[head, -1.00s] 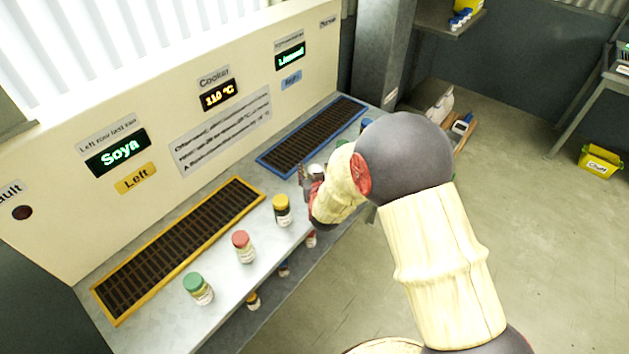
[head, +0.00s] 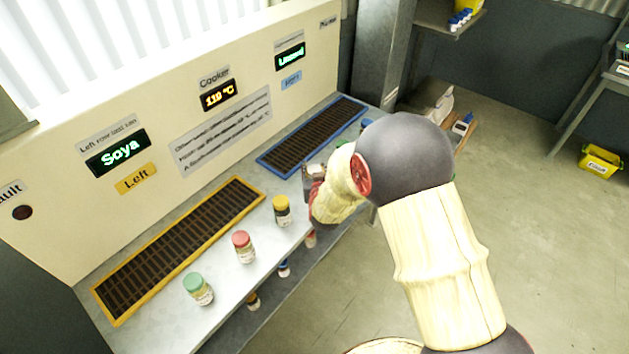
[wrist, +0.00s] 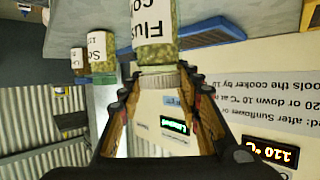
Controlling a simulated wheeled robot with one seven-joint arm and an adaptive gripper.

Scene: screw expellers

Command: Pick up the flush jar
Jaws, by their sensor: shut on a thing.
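The flush jar (wrist: 153,28) is at the top middle of the wrist view, which is upside down. It has a white label starting "Flus", greenish contents and a pale grey-green lid. My gripper (wrist: 157,82) has a finger on either side of the lid and is shut on it. In the head view my gripper (head: 313,180) is at the counter's front, between the yellow-lidded jar and the blue-framed grate, and hides the flush jar there. I cannot tell whether the jar still touches the counter.
Jars with yellow (head: 282,211), red (head: 243,246) and green (head: 198,288) lids stand along the counter's front. Behind them are a yellow-framed grate (head: 180,246) and a blue-framed grate (head: 312,135). Two more labelled jars show in the wrist view (wrist: 101,50). More jars stand on the shelf below.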

